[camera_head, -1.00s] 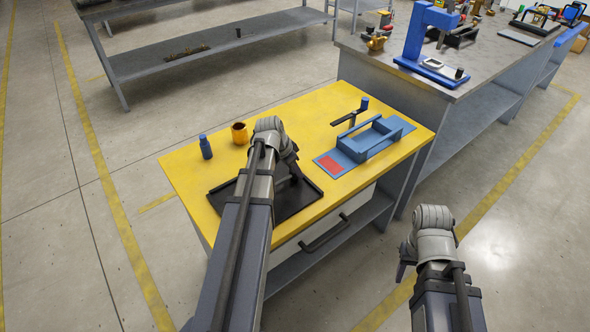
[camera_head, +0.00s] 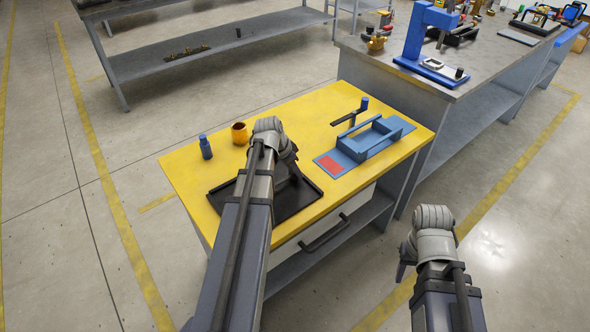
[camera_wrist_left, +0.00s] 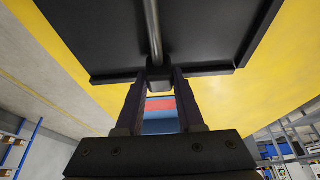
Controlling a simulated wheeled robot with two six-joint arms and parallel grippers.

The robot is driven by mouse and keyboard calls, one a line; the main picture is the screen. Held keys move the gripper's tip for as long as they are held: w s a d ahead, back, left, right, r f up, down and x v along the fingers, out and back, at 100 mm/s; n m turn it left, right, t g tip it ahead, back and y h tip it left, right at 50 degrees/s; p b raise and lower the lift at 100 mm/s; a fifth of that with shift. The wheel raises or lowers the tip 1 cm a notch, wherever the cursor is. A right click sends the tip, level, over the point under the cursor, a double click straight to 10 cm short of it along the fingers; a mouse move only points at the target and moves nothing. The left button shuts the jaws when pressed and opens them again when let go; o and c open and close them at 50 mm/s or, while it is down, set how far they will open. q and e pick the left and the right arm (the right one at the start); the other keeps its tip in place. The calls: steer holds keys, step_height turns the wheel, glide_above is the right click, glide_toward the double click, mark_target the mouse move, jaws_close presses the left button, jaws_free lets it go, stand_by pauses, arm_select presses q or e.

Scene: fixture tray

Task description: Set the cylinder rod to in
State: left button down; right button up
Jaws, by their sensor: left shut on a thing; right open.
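A black tray (camera_head: 222,190) lies on the front of the yellow table. My left gripper (camera_head: 294,174) is over the tray's right part in the head view, its fingers mostly hidden by my wrist. In the left wrist view a grey bar, which I take for the cylinder rod (camera_wrist_left: 153,35), runs along the dark tray (camera_wrist_left: 95,35) to a small dark end block (camera_wrist_left: 160,84). My left gripper (camera_wrist_left: 160,92) is shut on that end. How far the rod stands out cannot be told. My right gripper (camera_head: 403,272) is open and empty, away from the table.
A blue fixture (camera_head: 368,143) with a red patch (camera_head: 331,165) stands right of the tray. A drawer handle (camera_head: 325,234) is below the table's front edge. A grey bench (camera_head: 465,70) is at the right.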

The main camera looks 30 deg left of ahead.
mark_target(280, 181)
arm_select(q)
steer(key=s, duration=0.2)
steer(key=s+a, duration=0.1)
steer(key=s, duration=0.1)
steer(key=s+a, duration=0.1)
steer(key=shift+s+a, duration=0.15)
steer(key=shift+s, duration=0.25)
steer(key=c, duration=0.5)
jaws_free()
steer(key=shift+w, duration=0.1)
steer(key=shift+r, duration=0.15)
steer(key=p+v, duration=0.7)
steer(key=shift+r, duration=0.3)
steer(key=shift+f, duration=0.1)
